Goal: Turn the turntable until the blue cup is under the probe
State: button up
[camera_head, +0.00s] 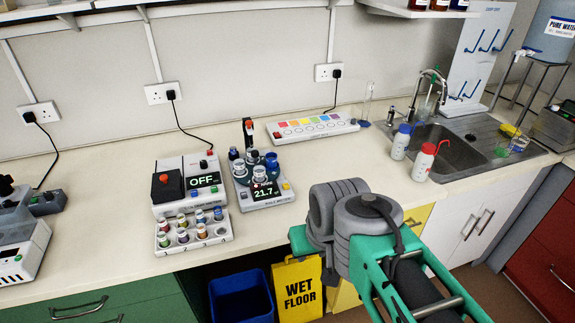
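A small instrument (267,197) with a display reading 21.7 stands mid-bench. A round dark blue-grey turntable (243,180) appears to sit on it, carrying several small cups or vials (260,174) with pale or dark tops. A dark upright post with a red-orange top (249,128), perhaps the probe, rises at its back. My arm's grey and teal links fill the lower right, to the right of the instrument. My gripper's fingers do not show.
Left of the instrument stand a box reading OFF (206,180) and a vial rack (222,230). A white strip with coloured pads (312,127) lies behind. Two wash bottles (424,160) and a sink (455,150) are at right. The bench front edge is close.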

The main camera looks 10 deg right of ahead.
aim_at(247, 180)
jog(key=z, duration=0.4)
jog(key=i, duration=0.8)
jog(key=z, duration=0.7)
jog(key=k, duration=0.3)
jog(key=u, duration=1.3)
jog(key=i, duration=0.5)
jog(key=z, duration=0.05)
